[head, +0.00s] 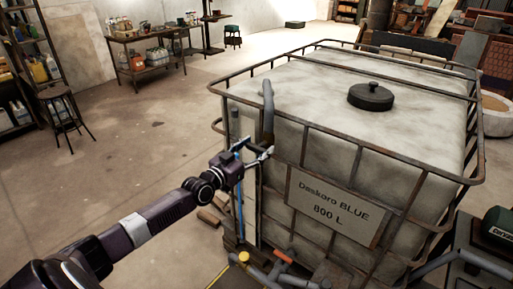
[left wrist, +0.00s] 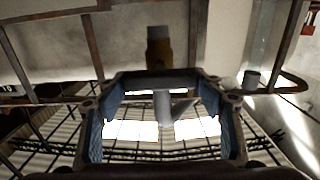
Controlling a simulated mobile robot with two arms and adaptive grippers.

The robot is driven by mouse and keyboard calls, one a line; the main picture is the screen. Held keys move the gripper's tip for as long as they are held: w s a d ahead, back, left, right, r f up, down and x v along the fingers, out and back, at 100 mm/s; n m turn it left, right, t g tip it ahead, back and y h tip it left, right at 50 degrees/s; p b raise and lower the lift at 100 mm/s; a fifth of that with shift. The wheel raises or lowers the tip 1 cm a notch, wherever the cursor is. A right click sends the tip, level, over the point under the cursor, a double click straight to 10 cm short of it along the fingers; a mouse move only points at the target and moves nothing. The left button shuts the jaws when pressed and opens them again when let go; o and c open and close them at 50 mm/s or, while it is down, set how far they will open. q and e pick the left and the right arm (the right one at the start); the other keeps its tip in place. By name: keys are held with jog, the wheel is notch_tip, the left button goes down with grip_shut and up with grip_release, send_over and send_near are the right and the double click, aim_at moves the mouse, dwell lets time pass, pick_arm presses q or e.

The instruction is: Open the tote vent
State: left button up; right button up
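The tote (head: 330,170) is a large whitish tank in a rusty cage, with a "BLUE 800 L" sign (head: 330,210). A round black lid with a knob (head: 371,96) sits on its top. A grey bent pipe (head: 268,105) stands at the tote's near left corner. I cannot tell which part is the vent. My left gripper (head: 255,150) is open at the lower end of this pipe. In the left wrist view the blue-padded fingers of the gripper (left wrist: 165,85) are spread, and a grey stem with a small lever (left wrist: 165,107) shows between them. Contact is unclear.
Cage bars (head: 385,152) run close to my left gripper. A blue-filled vertical tube (head: 240,210) is below it. Orange and yellow handles and pipework stand at the tote's foot. A green machine (head: 498,227) is at right. The floor at left is mostly clear.

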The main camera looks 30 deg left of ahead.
pick_arm(q)
jog(key=c, duration=0.6)
jog(key=shift+n, duration=0.4)
jog(key=n+b, duration=0.1)
jog(key=n, duration=0.1)
jog(key=shift+a+f+n+b, duration=0.1)
jog(key=shift+f+n+b, duration=0.05)
jog(key=shift+n+b, duration=0.25)
jog(key=n+b, duration=0.2)
jog(key=n, duration=0.3)
jog(key=shift+a+f+n, duration=0.1)
jog(key=shift+a+n, duration=0.05)
jog(key=shift+n, duration=0.15)
jog(key=n+b, duration=0.1)
jog(key=n, duration=0.3)
jog(key=shift+a, duration=0.1)
jog(key=shift+f+n, duration=0.15)
jog(key=shift+n, duration=2.35)
